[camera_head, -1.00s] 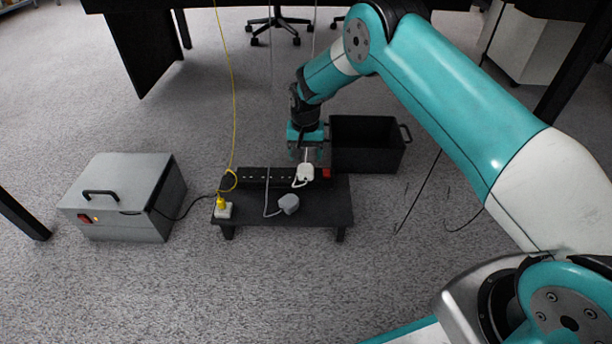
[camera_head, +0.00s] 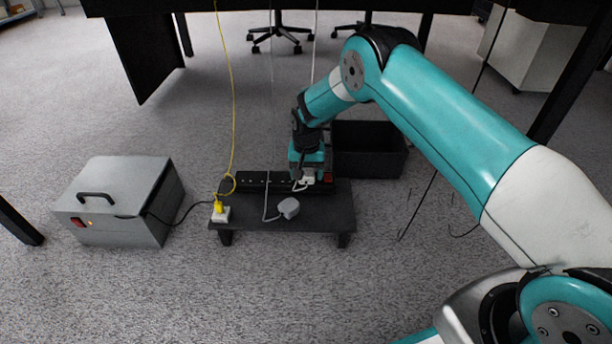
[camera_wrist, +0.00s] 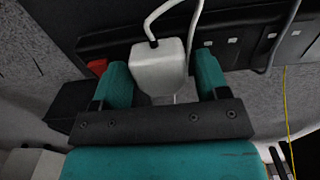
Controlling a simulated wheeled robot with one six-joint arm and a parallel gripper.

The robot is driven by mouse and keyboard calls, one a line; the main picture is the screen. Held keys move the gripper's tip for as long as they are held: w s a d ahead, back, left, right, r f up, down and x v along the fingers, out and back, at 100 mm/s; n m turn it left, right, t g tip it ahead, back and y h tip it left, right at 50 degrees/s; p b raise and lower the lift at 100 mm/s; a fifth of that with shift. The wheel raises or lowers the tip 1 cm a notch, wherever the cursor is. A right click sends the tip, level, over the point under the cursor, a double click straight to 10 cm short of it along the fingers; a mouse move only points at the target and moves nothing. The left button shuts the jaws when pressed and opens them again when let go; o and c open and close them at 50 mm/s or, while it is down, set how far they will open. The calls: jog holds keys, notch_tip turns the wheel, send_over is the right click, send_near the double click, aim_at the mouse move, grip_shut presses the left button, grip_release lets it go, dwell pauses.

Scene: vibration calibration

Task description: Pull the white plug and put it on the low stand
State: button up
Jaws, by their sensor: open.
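The white plug (camera_head: 308,181) sits at the right end of the black power strip (camera_head: 258,180), by a red switch. In the wrist view the plug (camera_wrist: 158,66), with its white cord, lies between the two teal fingers of my gripper (camera_wrist: 162,78). Narrow gaps show on both sides, so the gripper is open around it. In the head view my gripper (camera_head: 308,172) hides part of the plug. The low black stand (camera_head: 320,210) is under and in front of the strip. A grey plug (camera_head: 288,207) lies on the stand.
A white block with a yellow plug (camera_head: 221,212) is at the stand's left end; its yellow cord hangs from above. A grey box (camera_head: 120,205) with a handle stands left. A black bin (camera_head: 370,150) is just right of my gripper. Carpet in front is clear.

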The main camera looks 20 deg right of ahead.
aim_at(307, 172)
jog(key=c, duration=0.8)
jog(key=shift+r+p, duration=0.95)
jog(key=shift+p, duration=0.25)
dwell(0.7)
jog(key=shift+r+p, duration=1.5)
jog(key=shift+r, duration=0.15)
